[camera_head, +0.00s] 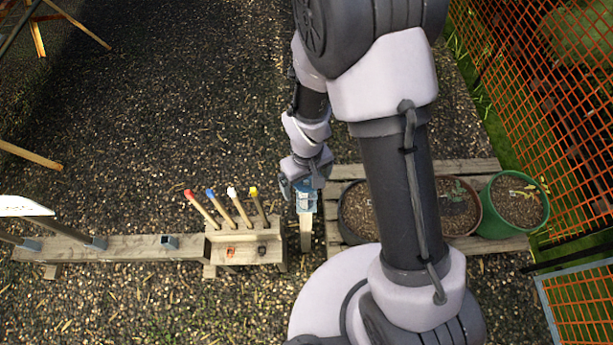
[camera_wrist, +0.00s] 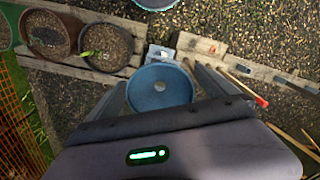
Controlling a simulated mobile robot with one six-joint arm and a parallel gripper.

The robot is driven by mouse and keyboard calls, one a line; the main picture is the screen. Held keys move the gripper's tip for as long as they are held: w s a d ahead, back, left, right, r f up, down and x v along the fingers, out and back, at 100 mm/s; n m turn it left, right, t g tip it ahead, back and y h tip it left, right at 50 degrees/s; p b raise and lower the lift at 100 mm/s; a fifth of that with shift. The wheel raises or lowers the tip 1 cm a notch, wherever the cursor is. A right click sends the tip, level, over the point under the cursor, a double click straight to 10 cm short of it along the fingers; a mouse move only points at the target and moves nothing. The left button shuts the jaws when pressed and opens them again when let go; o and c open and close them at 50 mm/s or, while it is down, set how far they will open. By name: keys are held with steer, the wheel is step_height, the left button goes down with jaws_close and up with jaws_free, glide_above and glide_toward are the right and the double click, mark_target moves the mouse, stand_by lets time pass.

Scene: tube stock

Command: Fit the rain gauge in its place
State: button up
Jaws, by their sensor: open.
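The rain gauge shows as a clear bluish tube (camera_head: 306,201) in the head view, upright at a pale wooden post (camera_head: 306,232). In the wrist view its round blue funnel top (camera_wrist: 160,92), with a small hole in the middle, faces the camera. My gripper (camera_head: 305,186) is open, above and around the gauge. In the wrist view the fingers of my gripper (camera_wrist: 161,78) stand either side of the funnel. I cannot tell whether they touch it. A grey-blue bracket (camera_wrist: 160,52) shows just beyond the funnel. How the gauge sits at the post is hidden.
A wooden rail (camera_head: 130,246) with small metal sockets runs left, joined to a block (camera_head: 245,254) holding several coloured-tipped sticks. Right of the post, plant pots, one green (camera_head: 513,203), stand on a slatted pallet (camera_head: 470,168). Orange mesh fence (camera_head: 560,90) borders the right.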

step_height(320, 180, up, 17)
steer(key=p, duration=0.3)
steer(key=shift+r, duration=0.2)
steer(key=s+d+f+m+t+y+b, duration=0.1)
steer(key=s+d+f+m+t+b, duration=0.1)
steer(key=b, duration=0.9)
steer(key=s+d+f+m+t+y+b, duration=0.1)
steer(key=s+d+f+m+t+b, duration=0.2)
steer(key=s+m+b, duration=0.4)
steer(key=s+d+b, duration=0.1)
steer(key=s+b, duration=0.1)
steer(key=b, duration=0.2)
steer(key=shift+s+d+t, duration=0.15)
steer(key=shift+d+t, duration=0.2)
steer(key=shift+t, duration=0.05)
steer(key=shift+b, duration=0.3)
